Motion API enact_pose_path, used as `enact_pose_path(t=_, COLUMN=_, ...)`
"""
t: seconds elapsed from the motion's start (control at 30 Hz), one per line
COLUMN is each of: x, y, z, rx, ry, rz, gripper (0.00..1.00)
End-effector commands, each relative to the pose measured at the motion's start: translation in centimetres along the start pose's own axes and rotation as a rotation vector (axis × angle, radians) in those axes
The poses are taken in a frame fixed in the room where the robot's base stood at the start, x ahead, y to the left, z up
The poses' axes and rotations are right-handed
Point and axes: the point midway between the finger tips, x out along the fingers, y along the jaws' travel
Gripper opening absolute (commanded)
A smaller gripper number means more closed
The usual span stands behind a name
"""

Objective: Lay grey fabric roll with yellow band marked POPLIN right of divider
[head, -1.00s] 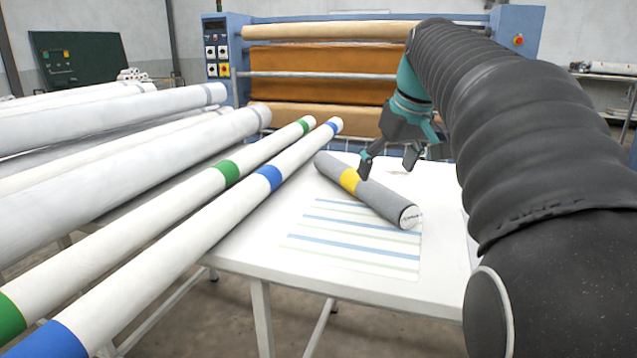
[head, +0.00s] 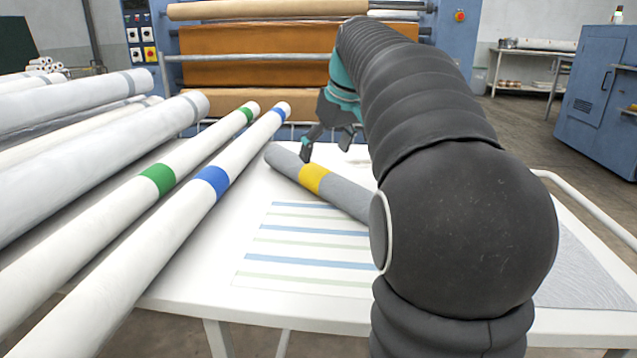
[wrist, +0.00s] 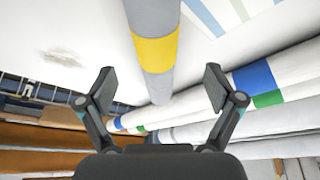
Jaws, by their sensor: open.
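The grey fabric roll (head: 348,196) with a yellow band lies on the white table, partly over a striped sheet. My arm hides its near end in the head view, so its marking does not show there. In the wrist view the roll (wrist: 156,80) ends between and beyond my open fingers. My gripper (head: 328,149) is open and empty, near the roll's far end. I cannot tell whether a finger touches the roll. No divider can be made out for certain.
Long white rolls with green (head: 158,180) and blue (head: 213,183) bands lie left of the grey roll. The striped sheet (head: 300,268) lies flat on the white table (head: 200,285). A grey patterned cloth (head: 585,275) lies at the right. The calender press (head: 290,90) stands behind.

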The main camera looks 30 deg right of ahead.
Motion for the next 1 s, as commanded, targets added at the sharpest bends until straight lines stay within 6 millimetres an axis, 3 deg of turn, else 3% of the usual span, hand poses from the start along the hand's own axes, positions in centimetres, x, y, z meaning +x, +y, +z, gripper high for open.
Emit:
enact_pose_path(t=0.13, x=2.2, y=0.0, z=0.0, rx=-0.001, ry=0.0, rz=0.0, gripper=0.92)
enact_pose_path(t=0.47, x=4.0, y=0.3, z=0.1, rx=0.003, ry=0.0, rz=0.001, gripper=0.92)
enact_pose_path(t=0.73, x=7.6, y=0.8, z=0.2, rx=0.003, ry=0.0, rz=0.001, gripper=0.92)
enact_pose_path(t=1.0, x=8.1, y=0.8, z=0.1, rx=0.004, ry=0.001, rz=0.002, gripper=0.92)
